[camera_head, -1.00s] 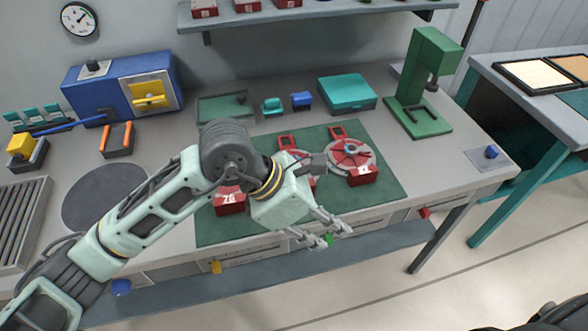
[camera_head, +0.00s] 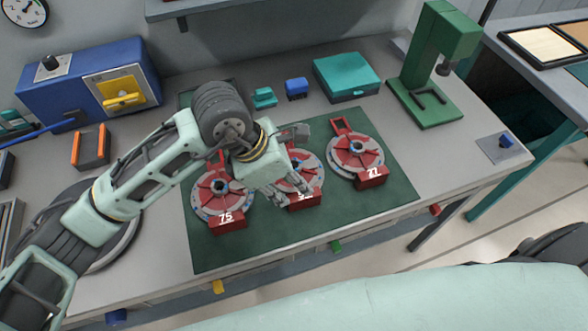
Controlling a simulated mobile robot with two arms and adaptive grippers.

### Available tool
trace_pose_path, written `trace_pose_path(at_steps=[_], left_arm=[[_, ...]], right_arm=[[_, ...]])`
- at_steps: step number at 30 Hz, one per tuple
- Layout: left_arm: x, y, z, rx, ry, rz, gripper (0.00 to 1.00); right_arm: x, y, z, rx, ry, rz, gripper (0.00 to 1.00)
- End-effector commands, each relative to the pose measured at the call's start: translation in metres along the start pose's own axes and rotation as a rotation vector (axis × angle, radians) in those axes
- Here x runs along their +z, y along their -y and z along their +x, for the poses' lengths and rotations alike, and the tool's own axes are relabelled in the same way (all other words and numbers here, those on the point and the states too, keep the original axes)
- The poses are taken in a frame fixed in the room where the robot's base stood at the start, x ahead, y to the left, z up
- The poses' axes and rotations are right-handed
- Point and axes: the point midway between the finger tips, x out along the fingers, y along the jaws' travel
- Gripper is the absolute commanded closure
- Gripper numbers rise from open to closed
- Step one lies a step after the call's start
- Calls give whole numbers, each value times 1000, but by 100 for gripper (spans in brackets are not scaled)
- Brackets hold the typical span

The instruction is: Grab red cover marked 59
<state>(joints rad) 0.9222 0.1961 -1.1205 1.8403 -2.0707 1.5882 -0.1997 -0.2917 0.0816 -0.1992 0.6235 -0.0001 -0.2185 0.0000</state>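Three red covers on grey round bases sit in a row on the green mat (camera_head: 215,255). The left cover (camera_head: 228,208) is marked 75 and the right cover (camera_head: 358,155) is marked 27. The middle cover (camera_head: 312,165) is partly hidden by my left gripper; its front label is partly covered, and I cannot read the whole number. My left gripper (camera_head: 295,188) points down over the middle cover near its label, with its fingers apart. I cannot tell whether they touch it. My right gripper is not in view.
A teal box (camera_head: 346,76), small teal and blue blocks (camera_head: 297,88) and a green press (camera_head: 435,70) stand behind the mat. A blue machine (camera_head: 88,80) and an orange-sided block (camera_head: 90,147) are at the left. The mat's front strip is clear.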

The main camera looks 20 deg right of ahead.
Motion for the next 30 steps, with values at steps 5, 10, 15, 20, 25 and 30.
trace_pose_path(at_steps=[5,10,15,20,25,30], left_arm=[[6,3,19,-5,0,-3,75],[8,2,45,-3,1,-3,75],[7,1,54,2,1,0,75],[7,1,55,2,1,0,75],[7,1,54,1,1,0,90],[7,1,54,2,1,0,100]], right_arm=[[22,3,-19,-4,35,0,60],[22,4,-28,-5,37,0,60],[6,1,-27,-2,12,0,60],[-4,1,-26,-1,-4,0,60],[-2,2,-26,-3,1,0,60],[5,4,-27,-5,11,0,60]])
